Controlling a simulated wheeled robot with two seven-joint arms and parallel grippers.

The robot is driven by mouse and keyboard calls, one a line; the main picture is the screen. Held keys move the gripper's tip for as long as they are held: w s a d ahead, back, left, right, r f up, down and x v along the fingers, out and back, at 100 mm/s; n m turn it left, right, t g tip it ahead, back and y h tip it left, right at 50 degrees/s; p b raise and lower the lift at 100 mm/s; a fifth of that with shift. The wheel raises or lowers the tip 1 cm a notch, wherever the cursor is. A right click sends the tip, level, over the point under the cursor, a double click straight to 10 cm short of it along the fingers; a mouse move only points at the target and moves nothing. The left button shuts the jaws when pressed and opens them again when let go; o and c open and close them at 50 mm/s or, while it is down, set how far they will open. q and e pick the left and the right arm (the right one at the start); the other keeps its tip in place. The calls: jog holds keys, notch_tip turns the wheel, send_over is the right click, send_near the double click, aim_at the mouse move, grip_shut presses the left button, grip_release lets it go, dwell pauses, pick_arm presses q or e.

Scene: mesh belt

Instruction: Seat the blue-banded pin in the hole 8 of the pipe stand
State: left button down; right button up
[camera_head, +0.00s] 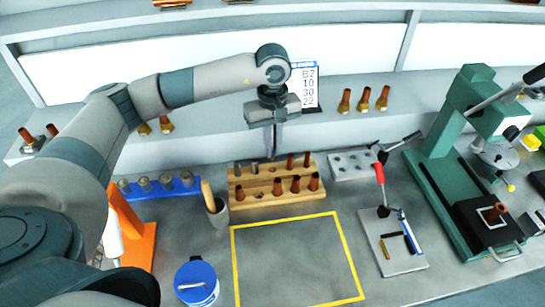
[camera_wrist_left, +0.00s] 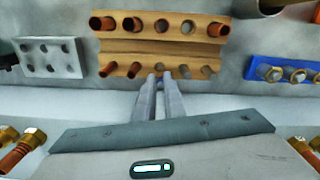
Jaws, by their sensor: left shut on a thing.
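The wooden pipe stand (camera_head: 240,186) sits in the middle of the bench, with two stepped rows. Several copper-brown pipes stand in it, and it also shows in the left wrist view (camera_wrist_left: 145,47). Two grey pins (camera_head: 254,167) show in its back row at the left. My left gripper (camera_head: 271,154) points down over the back row, its fingers close together in the left wrist view (camera_wrist_left: 160,78). It is shut on a slim thing, likely a pin, mostly hidden by the fingers. I cannot make out a blue band or hole numbers. My right gripper is not in view.
A blue rack (camera_head: 160,189) and a cup (camera_head: 217,213) are left of the stand. A grey holed block (camera_head: 352,165) is at right, with a green press (camera_head: 445,165) beyond. A yellow-outlined area (camera_head: 238,262) in front is empty. A number card (camera_head: 308,86) stands behind.

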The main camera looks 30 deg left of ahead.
aim_at(273, 160)
pick_arm(q)
jog(key=shift+f, duration=0.8)
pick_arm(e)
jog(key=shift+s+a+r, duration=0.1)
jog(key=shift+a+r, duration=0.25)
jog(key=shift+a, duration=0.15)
pick_arm(q)
jog(key=shift+f+p, duration=0.3)
jog(key=shift+p, duration=0.05)
jog(key=shift+f+p, duration=0.65)
jog(key=shift+f, duration=0.9)
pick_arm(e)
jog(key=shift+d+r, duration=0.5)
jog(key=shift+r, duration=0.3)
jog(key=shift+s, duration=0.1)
